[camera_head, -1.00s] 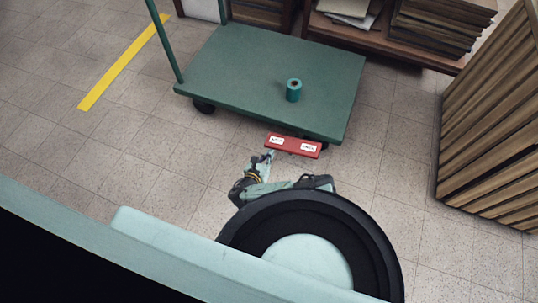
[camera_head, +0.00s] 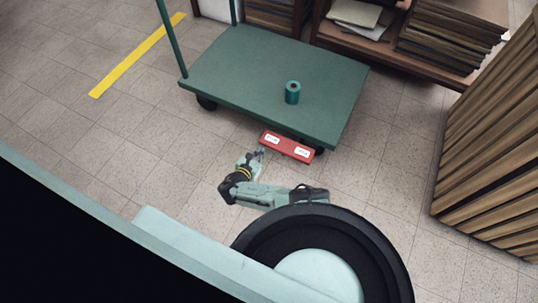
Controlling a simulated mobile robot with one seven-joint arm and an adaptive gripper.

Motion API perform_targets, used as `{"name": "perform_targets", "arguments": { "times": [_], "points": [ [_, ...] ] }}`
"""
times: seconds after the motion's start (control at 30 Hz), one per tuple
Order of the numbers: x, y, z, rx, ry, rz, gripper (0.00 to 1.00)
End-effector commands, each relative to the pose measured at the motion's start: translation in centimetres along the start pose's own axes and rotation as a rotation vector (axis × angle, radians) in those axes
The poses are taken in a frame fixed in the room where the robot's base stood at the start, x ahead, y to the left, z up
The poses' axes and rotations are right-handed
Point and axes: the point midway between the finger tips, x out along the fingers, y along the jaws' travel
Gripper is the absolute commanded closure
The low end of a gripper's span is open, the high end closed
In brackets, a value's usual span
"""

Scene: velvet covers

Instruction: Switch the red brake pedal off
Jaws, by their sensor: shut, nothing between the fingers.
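The red brake pedal (camera_head: 287,146) is a flat bar with two white labels, one at each end. It sits at the near edge of a green platform trolley (camera_head: 235,72). The label lettering is too small to read. My gripper (camera_head: 260,153) is shut and empty, close to the pedal's left end. I cannot tell whether its tip touches the pedal. The pedal's underside and mounting are hidden from this view.
A teal spool (camera_head: 292,92) stands on the trolley deck. Stacked brown boards (camera_head: 490,140) rise on the right. A shelf (camera_head: 385,45) with papers and folders stands behind. A yellow stripe (camera_head: 135,56) marks the floor; the floor at left is clear.

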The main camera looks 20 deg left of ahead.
Motion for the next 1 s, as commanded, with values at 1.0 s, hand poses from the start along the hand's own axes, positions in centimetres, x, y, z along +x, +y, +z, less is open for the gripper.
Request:
{"name": "perform_targets", "arguments": {
  "times": [1.0],
  "points": [
    [1.3,0.8,-1.5,0.098,0.0,0.031,1.0]
  ]
}}
